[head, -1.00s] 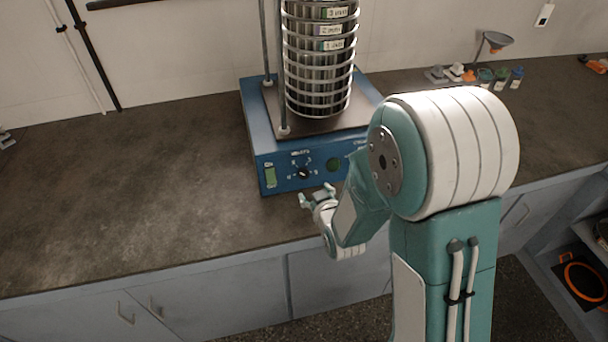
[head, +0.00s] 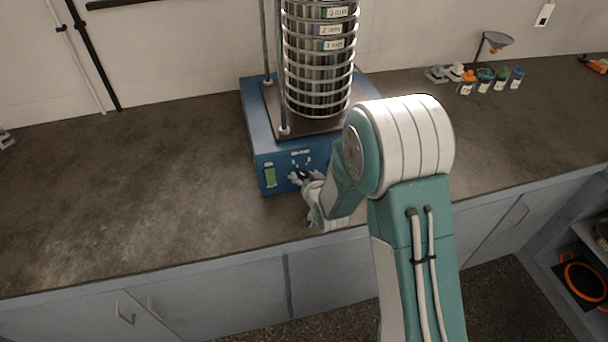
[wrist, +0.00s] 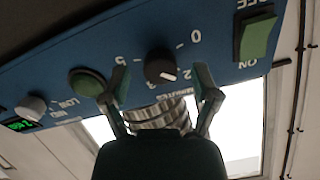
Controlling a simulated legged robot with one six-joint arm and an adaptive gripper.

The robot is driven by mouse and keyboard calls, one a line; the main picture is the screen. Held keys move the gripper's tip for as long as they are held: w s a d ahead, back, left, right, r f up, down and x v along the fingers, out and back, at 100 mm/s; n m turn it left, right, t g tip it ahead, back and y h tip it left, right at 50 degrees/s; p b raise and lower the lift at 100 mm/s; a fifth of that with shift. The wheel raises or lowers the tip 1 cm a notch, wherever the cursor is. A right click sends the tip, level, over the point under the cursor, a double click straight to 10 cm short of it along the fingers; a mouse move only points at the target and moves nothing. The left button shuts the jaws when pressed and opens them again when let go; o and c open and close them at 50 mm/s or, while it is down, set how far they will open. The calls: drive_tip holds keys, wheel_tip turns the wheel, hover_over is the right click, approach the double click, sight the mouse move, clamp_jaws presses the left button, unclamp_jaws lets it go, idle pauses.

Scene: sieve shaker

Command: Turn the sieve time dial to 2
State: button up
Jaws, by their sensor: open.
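The sieve time dial (wrist: 158,66) is a dark round knob on the blue shaker's front panel (wrist: 60,68). In the wrist view the numerals 0, 2 and 5 are printed around it, and a pale mark shows at its lower right, roughly on the side of the 2. My gripper (wrist: 161,78) is open, with one finger on each side of the dial; I cannot tell whether either finger touches it. In the head view my gripper (head: 303,179) is at the shaker's front face (head: 270,189) and covers much of the dial.
A sieve stack (head: 320,75) stands on the shaker between metal rods. In the wrist view, a green ON/OFF switch (wrist: 258,35), a round green button (wrist: 87,82) and a grey LOW/MED knob (wrist: 31,107) flank the dial. Several small jars (head: 484,80) stand back right. The counter's left (head: 120,190) is clear.

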drive_tip(key=shift+x, duration=0.85)
clamp_jaws()
drive_tip(key=shift+m, duration=1.1)
unclamp_jaws()
